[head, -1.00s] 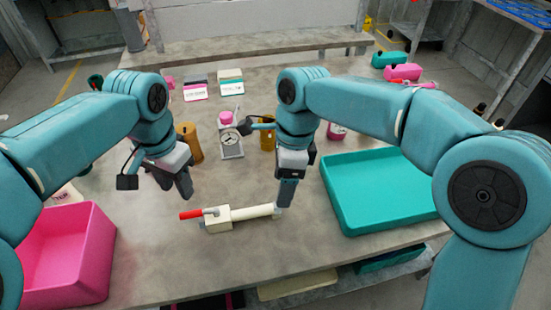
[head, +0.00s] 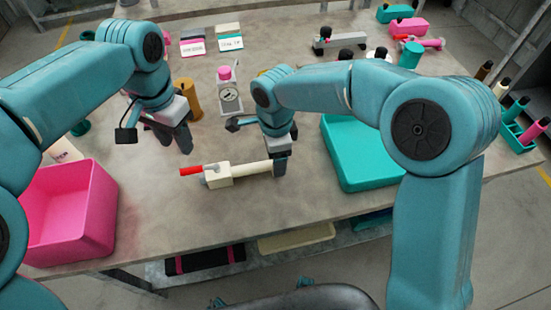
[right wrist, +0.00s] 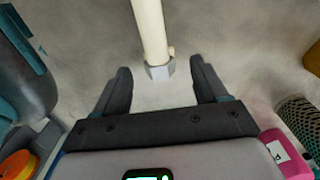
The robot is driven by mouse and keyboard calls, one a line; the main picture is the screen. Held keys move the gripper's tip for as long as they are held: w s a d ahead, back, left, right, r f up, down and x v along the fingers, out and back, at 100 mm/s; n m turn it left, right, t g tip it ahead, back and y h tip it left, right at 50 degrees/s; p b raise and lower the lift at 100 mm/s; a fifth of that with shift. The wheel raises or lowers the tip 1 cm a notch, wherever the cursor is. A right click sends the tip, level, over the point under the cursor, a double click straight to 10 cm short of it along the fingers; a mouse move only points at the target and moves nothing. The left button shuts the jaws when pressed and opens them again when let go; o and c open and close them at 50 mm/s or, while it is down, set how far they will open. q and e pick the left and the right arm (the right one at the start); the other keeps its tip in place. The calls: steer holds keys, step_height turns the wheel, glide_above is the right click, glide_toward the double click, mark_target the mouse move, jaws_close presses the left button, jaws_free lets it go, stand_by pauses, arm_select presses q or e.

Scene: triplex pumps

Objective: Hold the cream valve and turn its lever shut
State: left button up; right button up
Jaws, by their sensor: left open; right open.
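The cream valve (head: 218,179) lies on the grey table, its cream pipe (head: 250,170) running to the right. Its red lever (head: 191,171) points left, roughly in line with the pipe. My right gripper (head: 281,168) is open at the pipe's right end. In the right wrist view the pipe (right wrist: 150,30) ends in a grey hex fitting (right wrist: 160,71) between the spread fingers of the right gripper (right wrist: 161,85), with gaps on both sides. My left gripper (head: 178,146) is open and empty, above and left of the valve, apart from the lever.
A pink bin (head: 70,225) stands at the left and a teal tray (head: 355,170) at the right. Behind are an ochre cylinder (head: 189,98) and a gauge with a pink top (head: 229,95). The table in front of the valve is clear.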

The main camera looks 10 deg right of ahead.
steer(key=shift+f, duration=1.35)
jaws_close()
